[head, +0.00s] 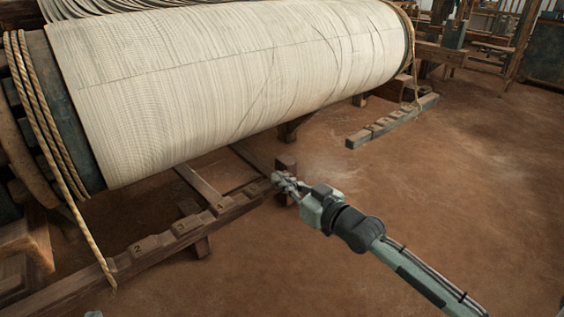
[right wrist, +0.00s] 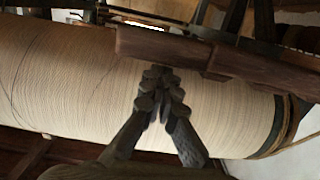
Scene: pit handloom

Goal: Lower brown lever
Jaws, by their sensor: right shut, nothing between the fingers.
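A brown wooden piece (head: 286,163), which looks like the brown lever, stands upright at the end of a low notched beam, below the big cloth roll. My right gripper (head: 277,180) is shut and empty, with its fingertips at or just in front of this piece. In the right wrist view the closed fingers (right wrist: 162,82) point at the lower edge of a dark brown wooden bar (right wrist: 150,48). I cannot tell whether they touch it. My left gripper does not show; only a small pale scrap shows at the bottom left edge of the head view.
The large cream warp roll (head: 230,75) hangs over the work area. The low beam (head: 150,243) carries several numbered blocks. A rope (head: 88,240) hangs at the left. Another notched beam (head: 390,122) lies at the back right. The earth floor (head: 470,180) at right is clear.

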